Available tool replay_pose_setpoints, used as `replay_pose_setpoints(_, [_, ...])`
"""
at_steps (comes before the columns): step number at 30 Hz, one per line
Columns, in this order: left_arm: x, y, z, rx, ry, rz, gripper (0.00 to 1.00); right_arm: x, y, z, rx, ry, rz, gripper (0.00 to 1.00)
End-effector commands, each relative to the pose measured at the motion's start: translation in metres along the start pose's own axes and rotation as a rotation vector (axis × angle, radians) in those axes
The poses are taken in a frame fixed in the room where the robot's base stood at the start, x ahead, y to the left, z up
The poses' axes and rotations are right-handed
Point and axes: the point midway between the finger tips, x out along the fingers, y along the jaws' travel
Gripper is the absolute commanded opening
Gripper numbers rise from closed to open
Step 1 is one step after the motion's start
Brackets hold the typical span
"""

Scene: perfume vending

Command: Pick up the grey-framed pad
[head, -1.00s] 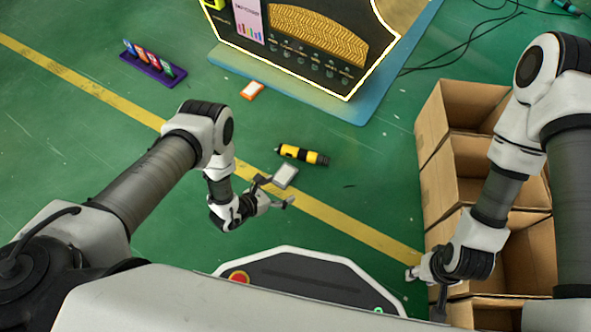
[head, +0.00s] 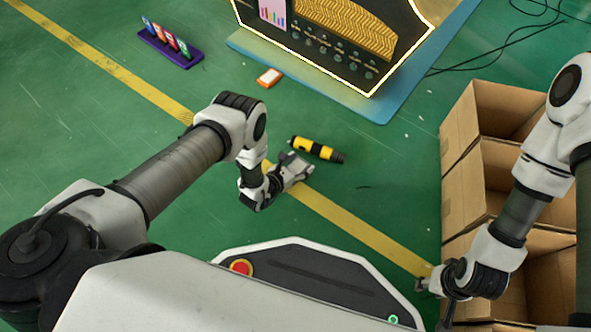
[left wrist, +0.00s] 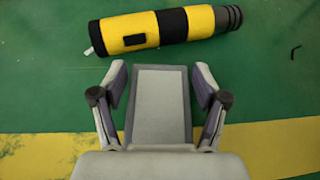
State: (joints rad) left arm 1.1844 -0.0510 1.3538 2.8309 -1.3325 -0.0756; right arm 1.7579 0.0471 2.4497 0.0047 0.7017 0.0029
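The grey-framed pad (left wrist: 161,105) is a flat rectangle with a pale grey face, and it shows between my left gripper's fingers in the left wrist view. My left gripper (left wrist: 160,85) is open, with one finger on each side of the pad. A narrow gap shows between each fingertip and the pad's sides. In the head view my left gripper (head: 298,165) is low by the yellow floor line and mostly hides the pad. My right gripper (head: 430,296) looks open and empty beside the cardboard boxes.
A yellow and black cylinder (head: 318,149) lies just beyond the pad. An orange and white item (head: 270,77) and a purple rack (head: 171,45) of colored pieces are farther off. A black display machine (head: 350,70) stands on a blue mat (head: 385,110). Cardboard boxes (head: 462,140) line the right.

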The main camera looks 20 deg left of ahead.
Motion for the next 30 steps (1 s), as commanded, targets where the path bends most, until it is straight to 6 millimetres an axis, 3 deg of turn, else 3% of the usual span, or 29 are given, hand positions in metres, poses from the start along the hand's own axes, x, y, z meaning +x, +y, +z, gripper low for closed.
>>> replay_pose_setpoints(1, [0.0, 0.0, 0.0, 0.0, 0.0, 0.0, 0.42, 0.0, 0.0, 0.0, 0.0, 0.0, 0.0, 0.4])
replay_pose_setpoints(2, [0.0, 0.0, 0.0, 0.0, 0.0, 0.0, 0.32, 0.0, 0.0, 0.0, 0.0, 0.0, 0.0, 0.4])
replay_pose_setpoints(14, [-0.001, 0.0, 0.002, 0.0, 0.001, 0.0, 0.32, -0.002, 0.0, 0.001, -0.001, -0.001, 0.0, 0.4])
replay_pose_setpoints(23, [-0.013, 0.0, 0.031, 0.0, 0.0, 0.0, 0.32, -0.03, -0.001, 0.001, -0.005, -0.004, -0.001, 0.4])
replay_pose_setpoints(25, [-0.018, 0.0, 0.042, 0.0, 0.001, 0.0, 0.32, -0.04, -0.001, 0.002, -0.007, -0.006, -0.001, 0.4])
replay_pose_setpoints(30, [-0.054, -0.012, 0.026, -0.002, 0.004, -0.001, 0.32, -0.058, -0.001, 0.003, -0.011, -0.009, -0.001, 0.4])
